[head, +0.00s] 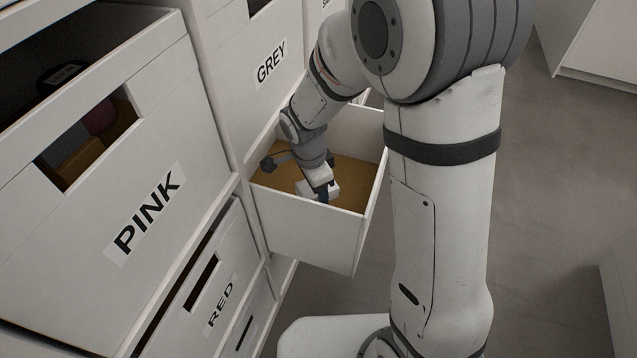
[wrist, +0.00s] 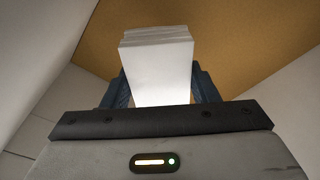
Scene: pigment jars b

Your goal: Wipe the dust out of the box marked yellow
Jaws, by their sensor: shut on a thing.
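An open white box (head: 310,232) is pulled out below the one marked GREY. No label shows on the face I can see, so I cannot tell whether it is the yellow one. Its floor (head: 352,176) is brown-ochre and also fills the top of the wrist view (wrist: 255,45); I cannot make out dust on it. My gripper (head: 322,192) reaches down inside the box. It is shut on a white block-like pad (wrist: 158,65), with layered edges at its far end. Whether the pad touches the floor is unclear.
Boxes marked GREY (head: 232,70), PINK (head: 120,170) and RED (head: 205,285) stand in the white rack to the left. PINK is open at the top and holds several things. The box walls (wrist: 35,60) stand close around my gripper. Grey floor is clear at right.

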